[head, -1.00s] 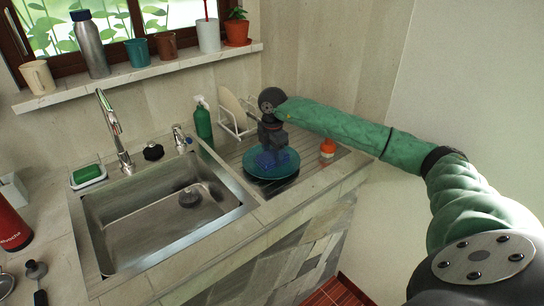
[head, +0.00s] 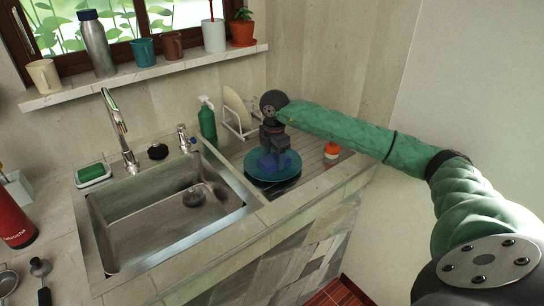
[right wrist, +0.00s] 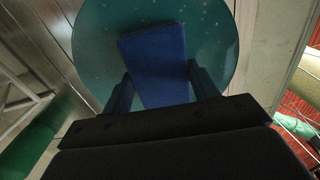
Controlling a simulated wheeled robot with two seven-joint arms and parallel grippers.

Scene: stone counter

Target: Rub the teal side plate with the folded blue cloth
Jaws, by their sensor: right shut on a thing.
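The teal side plate (head: 256,177) lies on the drainboard right of the sink, with something dark beneath it. It fills much of the right wrist view (right wrist: 110,50), with small light specks on its surface. The folded blue cloth (right wrist: 155,65) is between the fingers of my right gripper (right wrist: 160,85), which is shut on it. In the head view the cloth (head: 284,163) is over the plate, under the gripper (head: 273,152). I cannot tell how firmly the cloth presses on the plate. My left gripper is not in view.
The sink (head: 165,215) and faucet (head: 120,135) are to the left. A dish rack (head: 240,120) with a light plate and a green spray bottle (head: 207,120) stand behind. An orange-and-white bottle (head: 331,153) stands close right of the teal plate, under my right arm.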

